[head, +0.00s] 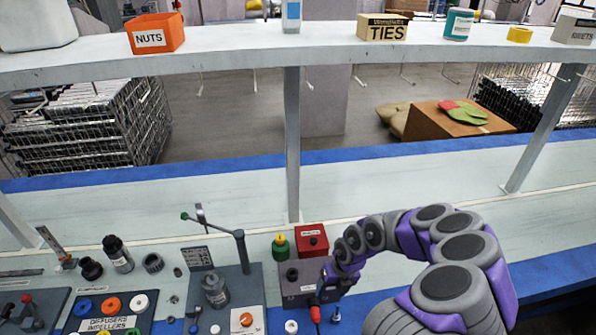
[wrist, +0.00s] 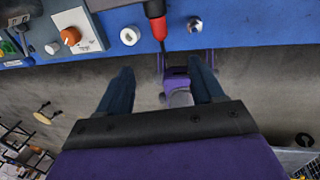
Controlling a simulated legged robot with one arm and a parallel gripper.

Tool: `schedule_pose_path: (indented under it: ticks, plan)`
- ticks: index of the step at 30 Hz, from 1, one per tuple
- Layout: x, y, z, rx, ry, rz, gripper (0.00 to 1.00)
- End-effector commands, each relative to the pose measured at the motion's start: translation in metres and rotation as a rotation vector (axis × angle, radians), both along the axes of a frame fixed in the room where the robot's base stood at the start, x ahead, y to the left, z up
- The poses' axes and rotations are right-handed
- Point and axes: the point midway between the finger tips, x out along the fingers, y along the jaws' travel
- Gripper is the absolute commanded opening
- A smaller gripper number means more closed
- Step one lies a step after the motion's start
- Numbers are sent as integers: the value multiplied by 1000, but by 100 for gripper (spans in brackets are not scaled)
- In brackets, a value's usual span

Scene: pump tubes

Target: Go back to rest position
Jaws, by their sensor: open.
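My gripper (wrist: 162,88) is open in the wrist view, its two dark fingers apart with nothing between them. It points down past the blue front edge of the bench (wrist: 220,35), over the grey floor. In the head view my purple and grey arm reaches from the lower right to the bench front, and its end is beside a dark box. A red and black tool (wrist: 155,22) stands at the bench edge just ahead of the fingers, apart from them. It also shows in the head view (head: 315,313).
A red box (head: 312,240) and a green and yellow bottle (head: 280,246) stand behind the dark box. A fixture with a lever (head: 240,250) is to the left. A shelf (head: 250,52) carries an orange NUTS bin (head: 155,34). The bench behind my arm is clear.

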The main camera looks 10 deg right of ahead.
Motion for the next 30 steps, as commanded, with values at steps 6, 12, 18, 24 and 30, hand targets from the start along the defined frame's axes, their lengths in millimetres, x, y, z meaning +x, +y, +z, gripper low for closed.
schedule_pose_path:
  ticks: [6,12,18,24,30]
  plan:
    - [32,-4,24,-48,-143,86,67]
    - [113,8,120,-173,-568,374,67]
    - [150,61,243,-287,-988,757,67]
    - [114,142,345,-373,-1329,1260,67]
    - [2,211,376,-384,-1469,1936,67]
